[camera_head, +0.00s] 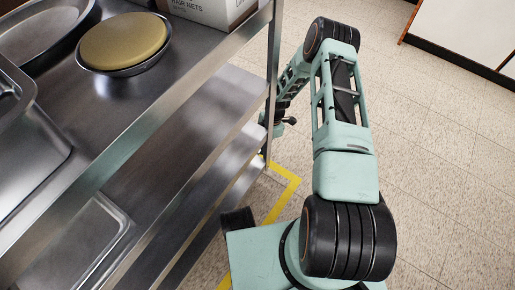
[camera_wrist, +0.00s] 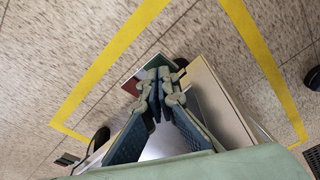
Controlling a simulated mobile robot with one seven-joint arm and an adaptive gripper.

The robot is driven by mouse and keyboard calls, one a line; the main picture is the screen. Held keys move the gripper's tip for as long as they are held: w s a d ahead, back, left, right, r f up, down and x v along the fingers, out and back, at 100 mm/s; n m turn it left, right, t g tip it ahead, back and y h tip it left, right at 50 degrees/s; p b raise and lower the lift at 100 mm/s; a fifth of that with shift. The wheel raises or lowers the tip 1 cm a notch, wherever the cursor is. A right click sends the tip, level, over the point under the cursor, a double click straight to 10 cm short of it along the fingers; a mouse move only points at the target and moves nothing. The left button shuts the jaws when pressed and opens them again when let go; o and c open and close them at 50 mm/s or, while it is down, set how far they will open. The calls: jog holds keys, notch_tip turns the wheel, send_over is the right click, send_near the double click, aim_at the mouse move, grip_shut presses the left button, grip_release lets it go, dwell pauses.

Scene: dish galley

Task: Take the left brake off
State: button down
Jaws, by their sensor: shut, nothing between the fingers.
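My gripper (camera_wrist: 157,104) shows in the wrist view with its fingers drawn together and nothing visible between them. In the head view it is small and partly hidden at the cart's near-right post (camera_head: 272,90), low beside the shelves. A dark round part (camera_wrist: 100,138), perhaps a caster, shows at lower left in the wrist view, with a small dark tab (camera_wrist: 66,158) beside it. I cannot tell whether that tab is the left brake or how it is set. The gripper appears apart from both. No brake is clearly visible in the head view.
The steel cart (camera_head: 150,95) fills the left side, bearing a round pan with a tan top (camera_head: 124,42) and a hair nets box (camera_head: 205,8). Yellow tape (camera_head: 287,190) marks the floor around the cart's foot. Open tiled floor (camera_head: 440,150) lies to the right.

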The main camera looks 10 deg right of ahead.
jog(key=shift+f, duration=0.9)
jog(key=shift+r, duration=0.1)
jog(key=shift+r+p, duration=1.95)
jog(key=shift+r, duration=1.55)
